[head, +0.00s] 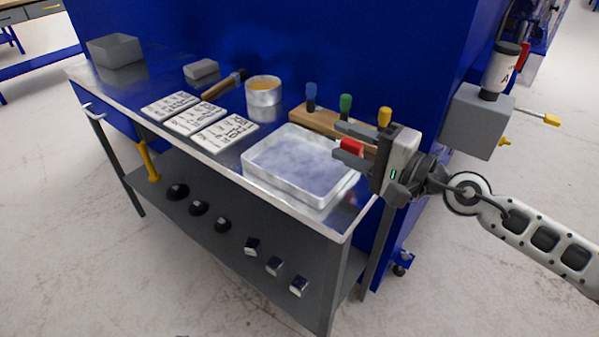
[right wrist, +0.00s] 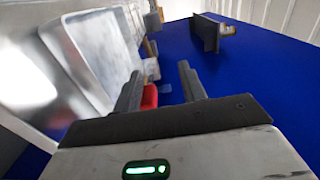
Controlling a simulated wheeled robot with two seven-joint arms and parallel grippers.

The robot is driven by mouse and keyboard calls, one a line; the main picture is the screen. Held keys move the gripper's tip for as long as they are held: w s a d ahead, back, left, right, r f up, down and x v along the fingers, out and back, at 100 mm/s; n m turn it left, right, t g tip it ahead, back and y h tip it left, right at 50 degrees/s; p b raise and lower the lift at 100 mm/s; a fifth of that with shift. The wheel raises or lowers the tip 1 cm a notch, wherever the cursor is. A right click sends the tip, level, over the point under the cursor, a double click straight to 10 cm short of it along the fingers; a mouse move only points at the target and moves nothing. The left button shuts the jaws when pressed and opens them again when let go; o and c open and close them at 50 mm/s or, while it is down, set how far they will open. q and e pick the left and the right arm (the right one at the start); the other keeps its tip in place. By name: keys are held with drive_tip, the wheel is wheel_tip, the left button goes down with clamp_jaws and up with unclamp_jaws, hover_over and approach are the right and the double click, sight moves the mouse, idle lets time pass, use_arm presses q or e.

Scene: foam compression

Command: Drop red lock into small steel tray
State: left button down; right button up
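The red lock (head: 351,146) is a small red block at my right gripper (head: 349,144), above the right end of a shallow, pale metal tray (head: 262,173). In the right wrist view my right gripper (right wrist: 160,85) has its fingers apart. There the red lock (right wrist: 150,97) shows beside the left finger, with blue background between it and the right finger. I cannot tell whether it touches the left finger. The pale tray (right wrist: 98,77) lies to the left in that view. A small grey block-like tray (head: 201,70) sits at the table's back. My left gripper is out of view.
A wooden rack (head: 318,121) with blue, green and yellow handles stands behind the pale tray. A round tin (head: 263,97), a hammer (head: 222,86), printed cards (head: 195,119) and a grey bin (head: 116,50) occupy the tabletop. A blue wall rises behind.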

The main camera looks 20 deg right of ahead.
drive_tip(key=b+v, duration=0.1)
drive_tip(key=v, duration=0.1)
drive_tip(key=b+v, duration=0.3)
drive_tip(key=shift+s+d+f, duration=0.15)
drive_tip(key=shift+s+f, duration=0.2)
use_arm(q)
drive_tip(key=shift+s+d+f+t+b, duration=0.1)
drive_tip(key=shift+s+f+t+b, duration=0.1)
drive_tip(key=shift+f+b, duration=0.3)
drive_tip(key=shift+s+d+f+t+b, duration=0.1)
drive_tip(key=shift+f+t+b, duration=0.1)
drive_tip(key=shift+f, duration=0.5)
use_arm(e)
drive_tip(key=shift+s+d+r, duration=0.15)
drive_tip(key=shift+s+d, duration=0.25)
drive_tip(key=shift+s, duration=0.1)
drive_tip(key=shift+s+d+r, duration=0.2)
drive_tip(key=shift+s+d, duration=0.2)
drive_tip(key=shift+s, duration=0.05)
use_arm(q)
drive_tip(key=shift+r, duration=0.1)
